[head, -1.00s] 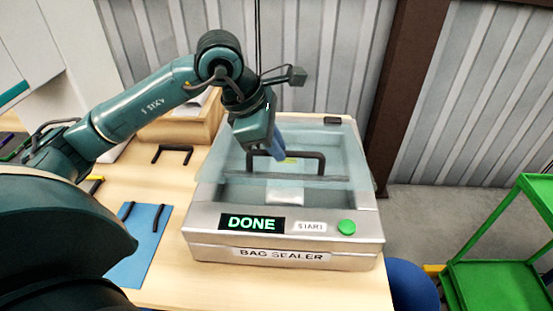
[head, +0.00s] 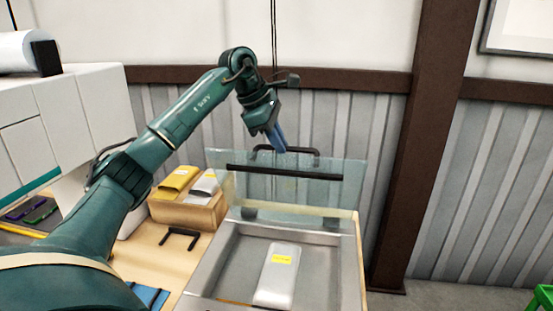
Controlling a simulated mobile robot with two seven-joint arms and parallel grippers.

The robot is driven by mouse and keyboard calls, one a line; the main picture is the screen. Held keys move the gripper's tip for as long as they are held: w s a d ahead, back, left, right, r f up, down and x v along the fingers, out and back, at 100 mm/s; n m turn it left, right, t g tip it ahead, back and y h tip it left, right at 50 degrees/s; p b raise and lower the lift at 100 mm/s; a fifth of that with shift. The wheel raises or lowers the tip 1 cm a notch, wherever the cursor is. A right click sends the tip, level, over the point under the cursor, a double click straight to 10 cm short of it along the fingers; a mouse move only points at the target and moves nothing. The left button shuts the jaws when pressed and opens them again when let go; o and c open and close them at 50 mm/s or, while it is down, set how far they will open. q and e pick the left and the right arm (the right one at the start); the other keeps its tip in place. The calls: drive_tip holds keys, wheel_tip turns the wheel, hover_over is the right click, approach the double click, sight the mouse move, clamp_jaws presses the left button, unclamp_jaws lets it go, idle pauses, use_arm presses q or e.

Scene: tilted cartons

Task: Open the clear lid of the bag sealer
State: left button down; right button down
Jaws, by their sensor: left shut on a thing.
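The bag sealer (head: 210,272) stands on the wooden table, its grey chamber in plain view. Its clear lid (head: 300,192) is raised and stands steeply up at the back, with a black strip across it. My left gripper (head: 281,148) is at the lid's top edge, its blue fingers shut on the black lid handle (head: 316,153). A silver bag (head: 278,274) with a yellow label lies in the chamber. My right gripper is not in view.
A wooden box (head: 188,213) with a yellow pack (head: 175,180) and a silver pack (head: 205,184) stands left of the lid. A black handle-shaped piece (head: 180,238) lies on the table. A brown post (head: 412,150) and ribbed wall rise behind.

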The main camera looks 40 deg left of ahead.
use_arm(q)
drive_tip(key=w+a, duration=0.4)
drive_tip(key=w, duration=0.3)
drive_tip(key=shift+w, duration=0.35)
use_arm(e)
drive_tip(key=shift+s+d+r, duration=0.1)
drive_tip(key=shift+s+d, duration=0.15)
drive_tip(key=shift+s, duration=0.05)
use_arm(q)
drive_tip(key=shift+w+a+r, duration=0.15)
drive_tip(key=shift+a+r, duration=0.05)
drive_tip(key=shift+r, duration=0.15)
drive_tip(key=c, duration=1.8)
unclamp_jaws()
drive_tip(key=shift+o, duration=1.4)
drive_tip(key=shift+w+a+f, duration=0.2)
drive_tip(key=shift+w+f, duration=0.25)
drive_tip(key=shift+w, duration=0.15)
drive_tip(key=shift+o, duration=0.3)
drive_tip(key=shift+r, duration=0.1)
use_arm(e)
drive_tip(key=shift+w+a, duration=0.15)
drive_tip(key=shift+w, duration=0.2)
use_arm(q)
drive_tip(key=v, duration=0.7)
drive_tip(key=shift+r, duration=0.25)
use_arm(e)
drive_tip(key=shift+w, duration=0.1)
